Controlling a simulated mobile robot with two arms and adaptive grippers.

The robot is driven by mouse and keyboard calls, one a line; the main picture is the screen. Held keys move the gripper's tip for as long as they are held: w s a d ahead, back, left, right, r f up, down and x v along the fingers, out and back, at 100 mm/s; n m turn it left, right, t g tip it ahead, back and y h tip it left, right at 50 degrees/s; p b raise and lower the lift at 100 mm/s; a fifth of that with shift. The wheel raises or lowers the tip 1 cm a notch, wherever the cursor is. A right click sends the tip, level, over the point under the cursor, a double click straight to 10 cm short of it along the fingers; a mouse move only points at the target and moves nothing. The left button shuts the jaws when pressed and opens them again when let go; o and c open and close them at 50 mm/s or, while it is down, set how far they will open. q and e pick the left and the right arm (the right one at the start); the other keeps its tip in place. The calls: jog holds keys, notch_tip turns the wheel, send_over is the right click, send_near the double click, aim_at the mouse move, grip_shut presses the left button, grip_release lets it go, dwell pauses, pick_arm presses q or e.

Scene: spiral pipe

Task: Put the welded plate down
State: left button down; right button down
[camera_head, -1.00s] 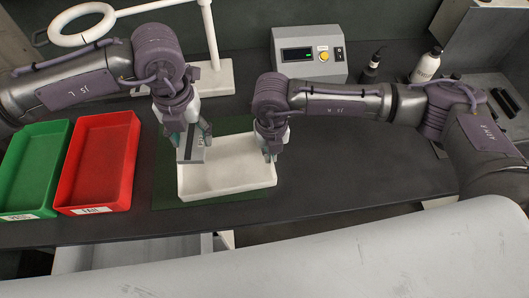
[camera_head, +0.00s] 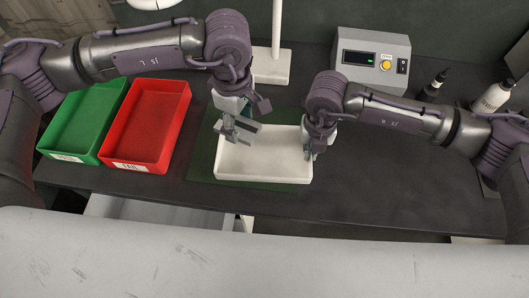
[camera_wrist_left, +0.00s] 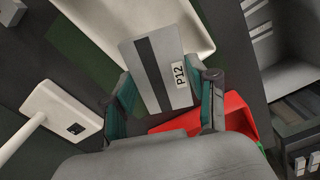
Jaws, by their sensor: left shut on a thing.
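The welded plate, a grey plate with a dark stripe and a "P12" label, shows in the left wrist view (camera_wrist_left: 157,70) between my teal-padded left fingers (camera_wrist_left: 165,105). In the head view my left gripper (camera_head: 240,125) is shut on the plate (camera_head: 240,135), which is tilted and held over the back left part of a white tray (camera_head: 262,172). Fingers partly hide the plate there. My right gripper (camera_head: 315,150) is at the tray's right wall; whether its fingers are closed on the wall is unclear.
The tray sits on a dark green mat (camera_head: 202,160). A red bin (camera_head: 150,120) labelled "FAIL" and a green bin (camera_head: 85,120) stand to the left. A grey control box (camera_head: 371,60) and bottles (camera_head: 492,98) stand at the back right. The bench front right is clear.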

aim_at(243, 155)
pick_arm(q)
jog(key=m, duration=0.6)
jog(key=shift+f, duration=0.15)
jog(key=m, duration=0.5)
jog(key=shift+s+f, duration=0.1)
jog(key=m, duration=0.3)
jog(key=shift+f, duration=0.2)
notch_tip(243, 155, down, 10)
jog(key=shift+r, duration=0.1)
jog(key=shift+c, duration=1.6)
grip_release()
